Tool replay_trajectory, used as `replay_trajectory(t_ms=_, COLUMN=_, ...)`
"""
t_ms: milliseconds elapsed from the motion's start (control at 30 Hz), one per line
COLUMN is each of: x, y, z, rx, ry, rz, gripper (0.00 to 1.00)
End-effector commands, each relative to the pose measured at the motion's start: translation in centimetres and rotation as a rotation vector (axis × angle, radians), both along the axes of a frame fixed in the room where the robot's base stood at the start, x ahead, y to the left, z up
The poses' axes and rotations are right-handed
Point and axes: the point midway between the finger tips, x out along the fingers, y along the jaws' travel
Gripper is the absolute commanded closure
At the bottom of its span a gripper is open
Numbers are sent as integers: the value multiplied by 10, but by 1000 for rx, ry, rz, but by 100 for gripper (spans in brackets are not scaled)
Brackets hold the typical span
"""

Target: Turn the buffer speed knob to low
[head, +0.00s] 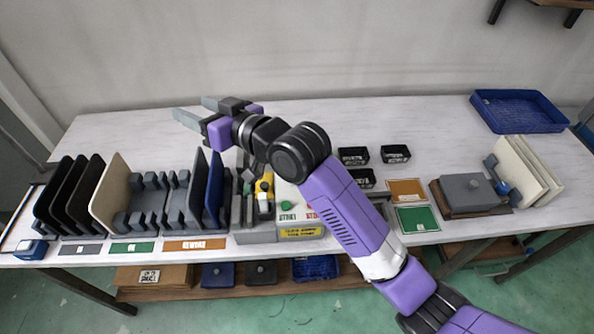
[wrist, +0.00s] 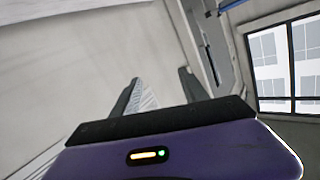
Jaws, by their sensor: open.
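My gripper (head: 193,109) is raised above the back left of the table, pointing left, with its two fingers apart and nothing between them. In the wrist view my gripper (wrist: 158,92) shows both fingers spread against wall and window. A light control box (head: 290,205) with green and red markings and a yellow front label stands at the table's front middle, partly covered by my arm. It is well to the right of and below my gripper in the head view. I cannot make out the speed knob or its setting; it is too small or hidden behind my arm.
A rack with upright dark and cream panels (head: 108,190) stands left of the box. Black bins (head: 354,156), a grey block (head: 468,190), cream panels (head: 522,165) and a blue tray (head: 520,112) are to the right. The table's back middle is clear.

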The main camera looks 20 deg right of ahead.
Motion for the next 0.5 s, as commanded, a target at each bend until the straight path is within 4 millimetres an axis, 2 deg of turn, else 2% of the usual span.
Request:
replay_trajectory(t_ms=33, x=11, y=-1, z=0, rx=-57, ry=31, rz=23, gripper=48)
replay_trajectory(t_ms=167, x=28, y=-8, z=-15, rx=-204, ry=150, rz=74, gripper=48)
replay_trajectory(t_ms=267, x=36, y=-25, z=-31, rx=-329, ry=263, rz=95, gripper=48)
replay_trajectory(t_ms=367, x=39, y=-52, z=-49, rx=-453, ry=392, rz=99, gripper=48)
replay_trajectory(t_ms=500, x=31, y=-98, z=-72, rx=-613, ry=593, rz=84, gripper=48)
